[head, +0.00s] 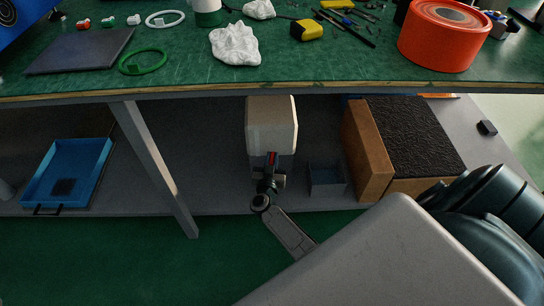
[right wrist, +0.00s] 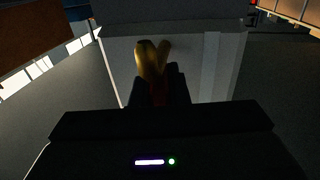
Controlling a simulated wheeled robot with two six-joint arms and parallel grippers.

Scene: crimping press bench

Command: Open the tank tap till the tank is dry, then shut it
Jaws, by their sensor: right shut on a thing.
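The tank (head: 271,122) is a cream box on the shelf under the bench. It also fills the upper middle of the right wrist view (right wrist: 185,70), with a paler vertical strip on its front. A brass tap part (right wrist: 148,58) sticks out from its front, with a dark red piece, seemingly its handle, between my fingers. My right gripper (head: 270,172) is at the lower front of the tank, shut on the red tap handle (head: 271,158). It also shows in the right wrist view (right wrist: 157,90). Water flow and the tank's level cannot be made out. My left gripper is out of view.
A small grey-blue open box (head: 326,180) stands right of the tank. Further right is a brown carton (head: 368,150) with a dark textured top. A blue tray (head: 78,168) lies at the shelf's left, beyond a bench leg (head: 155,165). The green-topped bench (head: 185,75) overhangs the shelf.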

